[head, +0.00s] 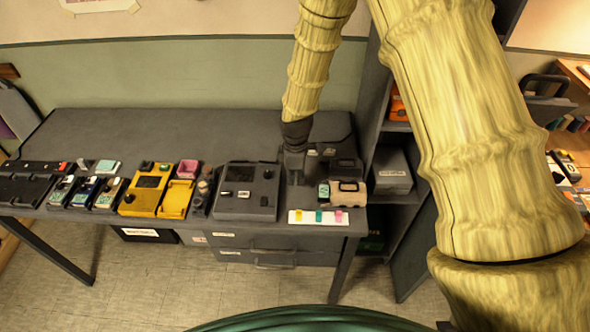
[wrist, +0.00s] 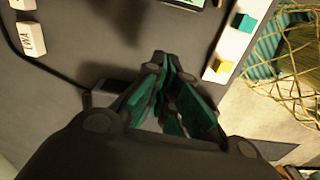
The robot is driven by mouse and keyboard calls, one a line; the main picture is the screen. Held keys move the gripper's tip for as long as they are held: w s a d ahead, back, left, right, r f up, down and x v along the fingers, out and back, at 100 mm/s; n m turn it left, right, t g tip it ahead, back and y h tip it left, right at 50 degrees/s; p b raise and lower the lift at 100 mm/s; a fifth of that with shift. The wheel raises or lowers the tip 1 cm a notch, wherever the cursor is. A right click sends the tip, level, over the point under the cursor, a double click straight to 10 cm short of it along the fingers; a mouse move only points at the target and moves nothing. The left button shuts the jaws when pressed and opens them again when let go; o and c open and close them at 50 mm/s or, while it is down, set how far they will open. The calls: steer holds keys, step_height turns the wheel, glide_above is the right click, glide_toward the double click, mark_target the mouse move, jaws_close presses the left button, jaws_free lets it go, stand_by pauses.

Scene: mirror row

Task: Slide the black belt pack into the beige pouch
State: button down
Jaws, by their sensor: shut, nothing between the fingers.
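The beige pouch (head: 347,199) sits near the right end of the table, with a dark shape at its top that I cannot make out clearly. A small dark unit with a pale green screen (head: 323,191), which looks like the black belt pack, stands close to the pouch's left side. In the wrist view, a dark piece with a pale screen (wrist: 203,4) is cut off at the top edge. My gripper (head: 295,177) points down just left of that unit, apart from it. Its teal-padded fingers (wrist: 172,105) are shut and empty. The pouch is not clear in the wrist view.
A white strip (head: 318,216) with coloured blocks lies at the table's front edge. A large dark-grey device (head: 247,192) is left of my gripper. Yellow units (head: 146,195) and several small devices fill the left. A dark shelf (head: 392,141) stands at right. The table's back is clear.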

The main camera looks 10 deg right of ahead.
mark_target(308, 195)
step_height(308, 195, down, 4)
steer(key=shift+s+f+p, duration=0.15)
steer(key=shift+f+p, duration=0.1)
steer(key=shift+p, duration=0.55)
steer(key=shift+s+d+p, duration=0.25)
steer(key=shift+d+p, duration=0.2)
steer(key=shift+d, duration=0.15)
steer(key=shift+s+d+p, duration=0.25)
steer(key=shift+d+p, duration=0.15)
steer(key=shift+d, duration=0.2)
steer(key=shift+s+d+f, duration=0.15)
steer(key=shift+d, duration=0.45)
steer(key=shift+d, duration=0.1)
